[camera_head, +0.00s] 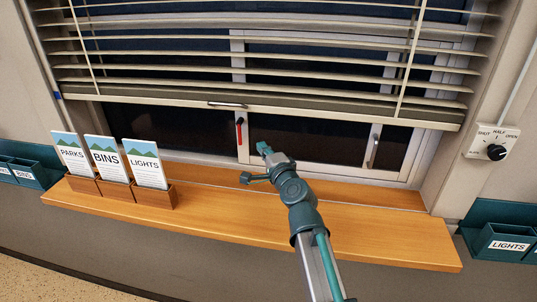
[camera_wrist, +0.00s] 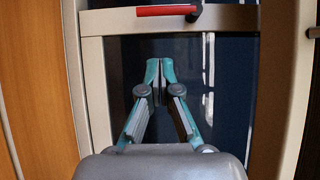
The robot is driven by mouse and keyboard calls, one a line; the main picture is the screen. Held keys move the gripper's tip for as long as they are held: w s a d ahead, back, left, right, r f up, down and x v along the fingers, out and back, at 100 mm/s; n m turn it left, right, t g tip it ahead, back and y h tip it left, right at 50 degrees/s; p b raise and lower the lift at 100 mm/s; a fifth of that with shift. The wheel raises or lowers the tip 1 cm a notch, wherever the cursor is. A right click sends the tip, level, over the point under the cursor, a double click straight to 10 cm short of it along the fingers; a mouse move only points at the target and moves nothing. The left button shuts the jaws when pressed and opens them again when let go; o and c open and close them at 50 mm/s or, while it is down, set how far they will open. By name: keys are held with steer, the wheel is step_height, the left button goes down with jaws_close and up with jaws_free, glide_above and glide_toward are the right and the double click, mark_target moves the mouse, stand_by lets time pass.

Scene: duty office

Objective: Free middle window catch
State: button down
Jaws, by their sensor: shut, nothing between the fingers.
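A window catch with a red handle (camera_head: 239,132) sits on the upright post of the white window frame, below the blind. Its handle points along the post. In the wrist view the red catch (camera_wrist: 166,11) lies across the frame bar at the top edge, with a dark pivot at its right end. My gripper (camera_head: 264,148) is in front of the dark pane, just right of the red catch in the head view. In the wrist view my gripper (camera_wrist: 160,64) has its fingertips together, empty and apart from the catch.
A slatted blind (camera_head: 260,101) hangs just above the catch. A grey catch (camera_head: 372,152) is on the right post. Card holders (camera_head: 150,196) stand on the left of the wooden sill (camera_head: 390,238). A blind dial (camera_head: 495,152) is on the right wall. The right part of the sill is clear.

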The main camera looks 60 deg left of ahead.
steer(key=a, duration=0.1)
steer(key=s+a+p, duration=0.1)
steer(key=a, duration=0.3)
steer(key=shift+s+a+r+p, duration=0.1)
steer(key=shift+s+p, duration=0.25)
steer(key=shift+p, duration=0.05)
steer(key=shift+s+a, duration=0.45)
steer(key=shift+s, duration=0.05)
steer(key=shift+f+b, duration=0.35)
steer(key=shift+b, duration=0.45)
